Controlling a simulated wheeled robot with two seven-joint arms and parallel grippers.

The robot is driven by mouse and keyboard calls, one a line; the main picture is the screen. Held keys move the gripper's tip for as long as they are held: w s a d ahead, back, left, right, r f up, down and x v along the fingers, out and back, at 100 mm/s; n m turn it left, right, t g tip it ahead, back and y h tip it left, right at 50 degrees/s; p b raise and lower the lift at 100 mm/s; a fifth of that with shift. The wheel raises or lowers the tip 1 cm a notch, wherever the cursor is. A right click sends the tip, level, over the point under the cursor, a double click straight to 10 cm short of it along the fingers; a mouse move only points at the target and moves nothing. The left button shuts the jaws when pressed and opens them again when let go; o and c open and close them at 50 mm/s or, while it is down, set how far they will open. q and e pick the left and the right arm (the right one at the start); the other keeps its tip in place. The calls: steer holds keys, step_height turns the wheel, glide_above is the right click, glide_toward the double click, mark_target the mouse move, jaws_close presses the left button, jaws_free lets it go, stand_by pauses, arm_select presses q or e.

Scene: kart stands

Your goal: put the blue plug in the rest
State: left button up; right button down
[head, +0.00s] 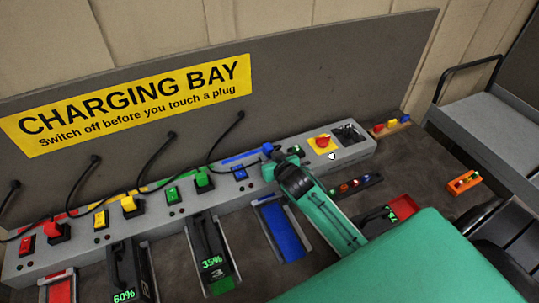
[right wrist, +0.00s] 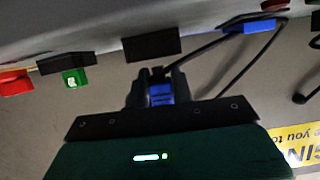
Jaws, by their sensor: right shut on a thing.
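The blue plug (head: 268,149) is at the fingertips of my right gripper (head: 277,156), just above the grey console. In the right wrist view the plug (right wrist: 160,94) is between the dark fingers of the shut right gripper (right wrist: 160,88). A black block (right wrist: 152,45) on the console lies just beyond the fingers, apart from them in that picture. The rest cannot be told for certain; a dark patterned patch (head: 348,133) lies at the console's right end. My left gripper is not in view.
The console (head: 205,193) carries red, yellow, green and blue switches, with black cables behind. A yellow plate with a red knob (head: 322,142) is right of my gripper. A blue tray (head: 283,228) and a display reading 35% (head: 211,263) are in front.

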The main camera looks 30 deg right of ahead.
steer(key=shift+f, duration=0.2)
steer(key=shift+f+b, duration=0.3)
steer(key=shift+f, duration=0.15)
